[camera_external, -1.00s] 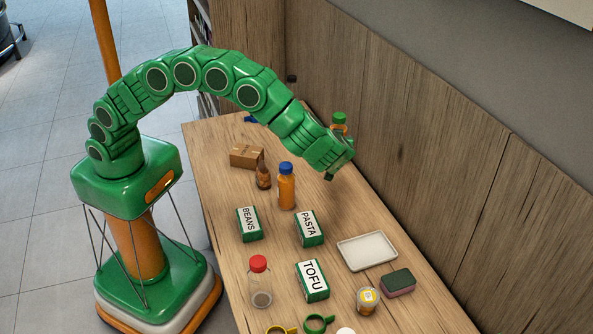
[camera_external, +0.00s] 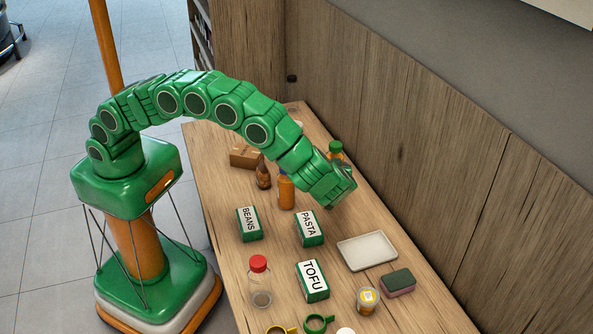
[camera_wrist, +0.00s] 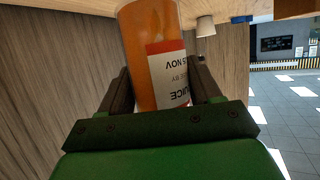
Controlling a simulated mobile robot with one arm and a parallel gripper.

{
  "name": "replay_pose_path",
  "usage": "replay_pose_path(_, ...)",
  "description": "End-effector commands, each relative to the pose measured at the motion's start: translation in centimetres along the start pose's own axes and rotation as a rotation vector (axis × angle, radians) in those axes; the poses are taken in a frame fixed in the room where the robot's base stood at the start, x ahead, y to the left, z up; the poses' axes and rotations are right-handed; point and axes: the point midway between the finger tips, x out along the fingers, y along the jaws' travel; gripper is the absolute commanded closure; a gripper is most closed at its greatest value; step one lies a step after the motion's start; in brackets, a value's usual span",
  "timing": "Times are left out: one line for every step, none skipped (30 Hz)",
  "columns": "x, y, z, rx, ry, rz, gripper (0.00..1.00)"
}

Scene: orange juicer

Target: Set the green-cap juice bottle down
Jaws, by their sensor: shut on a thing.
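The green-cap juice bottle (camera_external: 336,149) shows in the external view only as its green cap and a little orange below it, behind the end of my arm. In the wrist view its orange body and red-and-white label (camera_wrist: 165,62) stand between the two dark fingers. My gripper (camera_wrist: 160,82) is shut on the bottle. The picture there is upside down, with the wooden table (camera_wrist: 90,8) along the top, close to the bottle's base. I cannot tell whether the base touches it.
A blue-cap orange bottle (camera_external: 286,192), brown bottle (camera_external: 263,177) and cardboard box (camera_external: 245,157) stand left of my gripper. Nearer are the PASTA box (camera_external: 309,229), BEANS box (camera_external: 249,224) and white tray (camera_external: 367,251). The wooden wall (camera_external: 400,130) rises close behind the bottle.

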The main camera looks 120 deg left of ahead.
Motion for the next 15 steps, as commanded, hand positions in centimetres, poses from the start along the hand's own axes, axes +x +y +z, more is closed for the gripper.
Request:
replay_pose_path(0.2, 0.0, 0.2, 0.000, 0.001, -0.001, 0.79)
replay_pose_path(0.3, 0.0, 0.4, 0.001, 0.001, -0.001, 0.79)
replay_pose_path(0.5, -0.1, 0.8, 0.001, 0.001, -0.003, 0.79)
replay_pose_path(0.7, -0.1, 1.1, 0.002, 0.001, -0.003, 0.79)
replay_pose_path(0.8, -0.1, 1.5, 0.002, 0.001, -0.004, 0.79)
replay_pose_path(1.0, -0.1, 1.9, 0.003, 0.002, -0.003, 0.79)
replay_pose_path(1.1, -0.1, 2.3, 0.003, 0.002, -0.003, 0.79)
replay_pose_path(1.2, -0.1, 2.6, 0.003, 0.003, -0.002, 0.79)
replay_pose_path(1.3, -0.1, 3.0, 0.003, 0.003, -0.002, 0.79)
replay_pose_path(1.4, -0.1, 3.1, 0.003, 0.003, -0.002, 0.79)
replay_pose_path(1.5, -0.1, 3.2, 0.002, 0.002, -0.002, 0.79)
replay_pose_path(1.5, -0.1, 3.3, 0.002, 0.002, -0.002, 0.79)
replay_pose_path(1.5, -0.1, 3.3, 0.001, 0.001, -0.002, 0.79)
replay_pose_path(1.5, -0.1, 3.3, 0.001, 0.001, -0.002, 0.79)
replay_pose_path(1.4, -0.1, 3.3, 0.001, 0.001, -0.002, 0.79)
